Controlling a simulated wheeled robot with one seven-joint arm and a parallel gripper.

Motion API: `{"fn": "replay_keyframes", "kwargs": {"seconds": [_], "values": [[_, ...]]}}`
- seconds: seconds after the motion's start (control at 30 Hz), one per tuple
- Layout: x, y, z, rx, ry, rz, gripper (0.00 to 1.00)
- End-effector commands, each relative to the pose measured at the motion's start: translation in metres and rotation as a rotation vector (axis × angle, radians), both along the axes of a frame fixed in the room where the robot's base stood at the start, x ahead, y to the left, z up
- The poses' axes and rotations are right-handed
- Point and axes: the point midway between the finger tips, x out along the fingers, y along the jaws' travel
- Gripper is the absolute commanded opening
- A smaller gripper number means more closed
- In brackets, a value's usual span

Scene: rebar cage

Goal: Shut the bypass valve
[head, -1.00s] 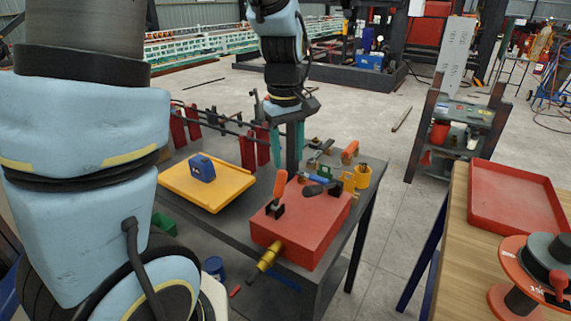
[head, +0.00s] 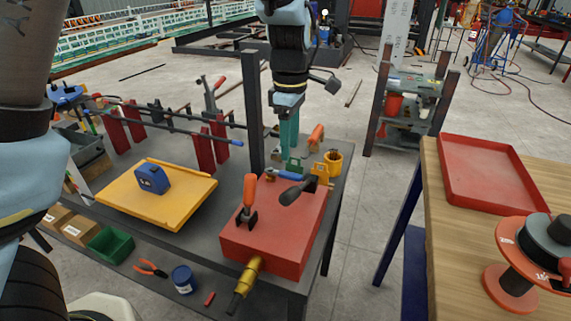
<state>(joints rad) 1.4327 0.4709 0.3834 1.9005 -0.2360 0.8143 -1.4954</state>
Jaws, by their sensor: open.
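A red box (head: 275,240) stands on the dark workbench (head: 190,240). On its top are an upright orange-handled lever (head: 249,192), a black-knobbed lever (head: 292,195) tilted to one side, and a blue handle (head: 290,175) lying near its back edge. A yellow-and-black handle (head: 245,282) sticks out of its front. No label shows which of these is the bypass valve. My gripper (head: 289,148) points down behind the box, above or near a small green part (head: 294,165). Its teal fingers overlap in this view, but it is open, with nothing seen held.
A yellow tray (head: 190,215) with a blue block (head: 152,179) lies left of the box. A yellow cup (head: 333,160) and an orange-handled tool (head: 316,137) stand behind it. A dark post (head: 252,110) rises close left of my gripper. A wooden table (head: 450,230) is at right.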

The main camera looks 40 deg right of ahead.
Motion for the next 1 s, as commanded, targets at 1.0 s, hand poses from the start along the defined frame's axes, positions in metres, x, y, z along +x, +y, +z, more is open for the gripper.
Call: {"fn": "replay_keyframes", "kwargs": {"seconds": [1.0], "values": [[0.0,0.001,-0.068,-0.001,0.001,0.0,0.28]]}}
